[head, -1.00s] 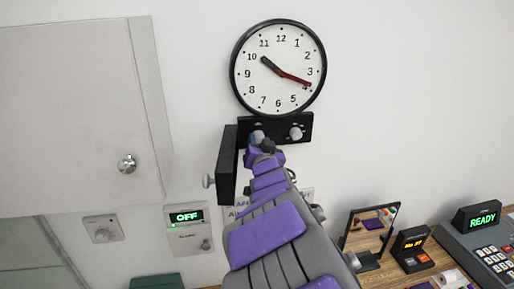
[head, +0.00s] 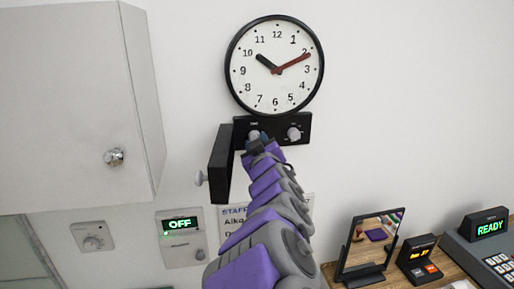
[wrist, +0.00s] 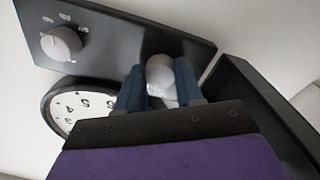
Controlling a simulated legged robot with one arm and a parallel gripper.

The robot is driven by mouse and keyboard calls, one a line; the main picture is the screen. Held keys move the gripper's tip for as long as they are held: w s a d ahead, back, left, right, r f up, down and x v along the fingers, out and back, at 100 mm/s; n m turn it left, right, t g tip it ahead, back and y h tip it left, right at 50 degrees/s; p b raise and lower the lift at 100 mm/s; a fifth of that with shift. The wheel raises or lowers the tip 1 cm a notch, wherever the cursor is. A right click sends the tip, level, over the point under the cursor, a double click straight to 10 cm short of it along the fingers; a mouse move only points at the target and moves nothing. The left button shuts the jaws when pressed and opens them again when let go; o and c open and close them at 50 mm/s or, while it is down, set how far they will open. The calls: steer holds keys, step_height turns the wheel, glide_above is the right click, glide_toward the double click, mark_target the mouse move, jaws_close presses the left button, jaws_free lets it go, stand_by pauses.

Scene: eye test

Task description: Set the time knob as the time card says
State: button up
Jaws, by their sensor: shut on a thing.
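The round clock (head: 240,85) hangs on the wall; it also shows upside down in the wrist view (wrist: 62,108). Its short black hand points near 10 and its long red hand near 2. Below it, a black panel (head: 273,131) has two grey knobs. My gripper (wrist: 160,88) is shut on the left one, the time knob (wrist: 160,68), with a blue finger on each side. I see no card I can identify as the time card. A paper headed "STAFF" (head: 232,221) is partly hidden behind my arm.
A black cover (head: 221,160) stands open just left of my gripper. The other knob (head: 293,133) is close on the right. A cabinet (head: 70,110) juts out at left. A mirror (head: 372,243) and small display devices stand on the counter at lower right.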

steer(key=shift+a+r+n, duration=0.1)
steer(key=shift+r+n, duration=0.1)
steer(key=shift+n, duration=0.3)
